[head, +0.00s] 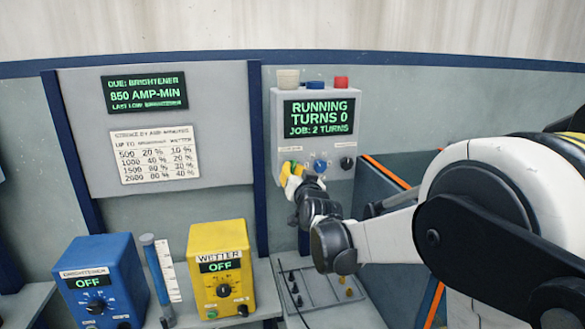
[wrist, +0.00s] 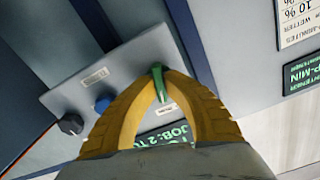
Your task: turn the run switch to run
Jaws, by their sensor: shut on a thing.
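The grey control box (head: 280,125) hangs on the back wall; its display (head: 319,116) reads "RUNNING TURNS 0 JOB: 2 TURNS". My gripper (head: 292,168) is at the lower left of the box front. In the wrist view my yellow fingers (wrist: 160,78) are shut on a narrow green switch handle (wrist: 158,84), taken to be the run switch. In the head view the fingers mostly hide that switch. A blue knob (head: 320,165) and a black knob (head: 347,162) sit to its right. The switch's own markings are not readable.
A blue brightener unit (head: 112,253) and a yellow wetter unit (head: 236,240), both showing OFF, stand on the bench at left. A wall sign (head: 145,93) reads 850 AMP-MIN. A tank with an orange edge (head: 385,170) lies right.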

